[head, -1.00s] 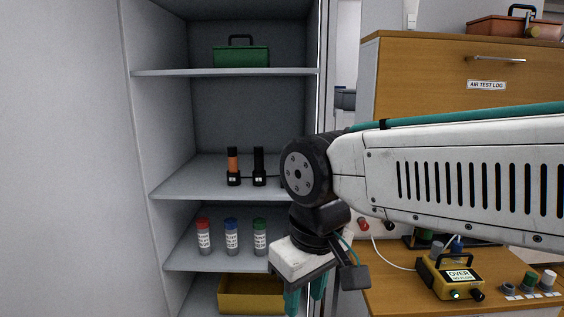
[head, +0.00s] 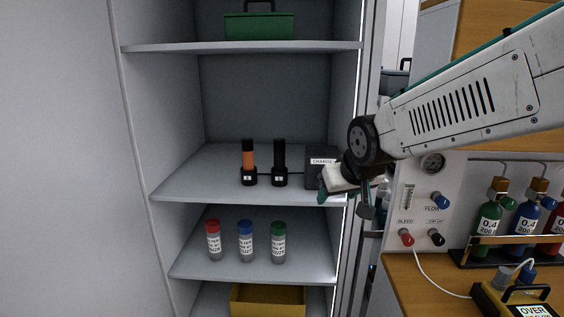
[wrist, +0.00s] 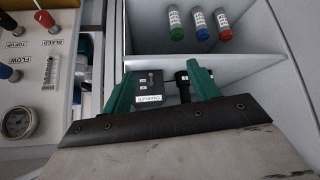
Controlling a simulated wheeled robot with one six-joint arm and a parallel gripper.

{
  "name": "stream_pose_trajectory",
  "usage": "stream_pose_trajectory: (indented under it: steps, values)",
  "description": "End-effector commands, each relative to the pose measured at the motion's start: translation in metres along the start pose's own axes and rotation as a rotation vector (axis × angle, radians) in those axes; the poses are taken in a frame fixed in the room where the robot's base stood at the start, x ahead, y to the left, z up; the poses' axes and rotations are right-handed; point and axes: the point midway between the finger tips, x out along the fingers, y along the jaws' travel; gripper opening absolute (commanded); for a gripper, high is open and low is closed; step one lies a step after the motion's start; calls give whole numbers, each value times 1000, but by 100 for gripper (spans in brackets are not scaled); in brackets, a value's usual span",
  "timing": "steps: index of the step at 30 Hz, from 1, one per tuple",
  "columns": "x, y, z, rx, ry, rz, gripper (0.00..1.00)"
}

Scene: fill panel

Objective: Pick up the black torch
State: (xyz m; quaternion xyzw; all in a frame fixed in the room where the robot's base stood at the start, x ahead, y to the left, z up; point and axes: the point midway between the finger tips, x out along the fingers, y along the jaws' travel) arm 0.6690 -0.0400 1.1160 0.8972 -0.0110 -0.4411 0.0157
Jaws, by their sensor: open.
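The black torch (head: 279,163) stands upright in its charger cup on the middle cabinet shelf, right of an orange and black torch (head: 248,163). My gripper (head: 323,190) is at that shelf's front right, in front of the charger box and to the right of the black torch. In the wrist view, my gripper (wrist: 160,72) is open with its two teal fingers spread and nothing held. The charger box (wrist: 149,89) and a black torch-like shape (wrist: 184,85) show between the fingers, the latter close to the right finger. The orange torch is not clear there.
The dark charger box (head: 320,160) stands right of the torches. Capped tubes (head: 246,242) stand on the shelf below, with a yellow bin (head: 268,300) beneath. A green case (head: 260,25) sits above. The cabinet's right edge and a gauge panel (head: 420,200) lie beside my arm.

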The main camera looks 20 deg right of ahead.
Motion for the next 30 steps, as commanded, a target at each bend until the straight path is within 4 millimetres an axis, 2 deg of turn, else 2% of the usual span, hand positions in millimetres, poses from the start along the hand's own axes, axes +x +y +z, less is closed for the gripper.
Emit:
stream_pose_trajectory:
  steps: [1, 6, 9, 12, 15, 18, 25, 30]
  values:
    - [24, 0, -24, -3, 62, -2, 60]
    - [91, -5, -105, -15, 329, -22, 60]
    - [129, -12, -143, -23, 485, -49, 60]
    - [162, -18, -172, -28, 633, -78, 60]
    - [184, -23, -187, -29, 748, -104, 60]
    - [198, -27, -196, -30, 828, -124, 60]
    - [212, -32, -205, -30, 912, -147, 60]
    - [223, -35, -220, -30, 917, -149, 60]
